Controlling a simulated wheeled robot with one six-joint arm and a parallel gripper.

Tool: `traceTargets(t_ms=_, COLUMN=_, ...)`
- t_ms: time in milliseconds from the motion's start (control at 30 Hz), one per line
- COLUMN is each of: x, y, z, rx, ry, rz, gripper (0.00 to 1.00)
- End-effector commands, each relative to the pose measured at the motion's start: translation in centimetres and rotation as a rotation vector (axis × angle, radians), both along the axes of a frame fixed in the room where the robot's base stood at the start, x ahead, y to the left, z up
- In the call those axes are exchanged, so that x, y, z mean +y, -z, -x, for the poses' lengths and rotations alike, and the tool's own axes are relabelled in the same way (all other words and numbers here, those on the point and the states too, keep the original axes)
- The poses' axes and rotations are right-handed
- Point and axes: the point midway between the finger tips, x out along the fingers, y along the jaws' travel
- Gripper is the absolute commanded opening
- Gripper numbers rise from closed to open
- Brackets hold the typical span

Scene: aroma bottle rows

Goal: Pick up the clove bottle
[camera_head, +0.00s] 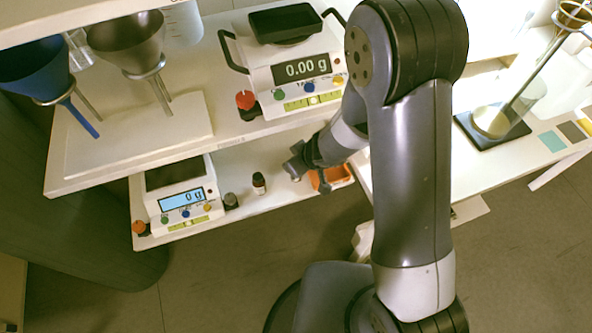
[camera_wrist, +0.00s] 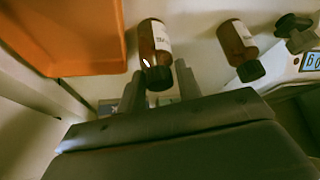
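Two amber bottles with white labels and black caps show in the wrist view. One bottle (camera_wrist: 155,42) stands straight ahead of my gripper (camera_wrist: 158,75), its cap in the gap between the two spread fingers. The other bottle (camera_wrist: 236,45) stands to its right, apart from the fingers. I cannot read either label well enough to tell which is clove. In the head view my gripper (camera_head: 296,168) is low over the lower shelf, and one bottle (camera_head: 259,184) stands to its left. The bottle ahead of the gripper is mostly hidden there.
An orange tray (camera_wrist: 72,66) lies left of the nearer bottle; it also shows in the head view (camera_head: 316,181). A scale (camera_head: 180,190) and a small dark object (camera_head: 231,201) stand left on the lower shelf. The upper shelf (camera_head: 130,150) overhangs behind, carrying another scale (camera_head: 290,75).

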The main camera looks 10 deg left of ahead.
Motion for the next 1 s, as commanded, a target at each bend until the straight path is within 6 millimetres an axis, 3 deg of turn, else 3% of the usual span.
traceTargets(t_ms=267, x=0.0, y=0.0, z=0.0, rx=0.000, ry=0.000, rz=0.000, gripper=0.10)
traceTargets(t_ms=733, x=-0.1, y=-0.7, z=0.1, rx=0.000, ry=0.001, rz=0.000, gripper=0.10)
traceTargets(t_ms=1000, x=-2.1, y=-0.3, z=3.4, rx=0.000, ry=0.001, rz=-0.001, gripper=0.09)
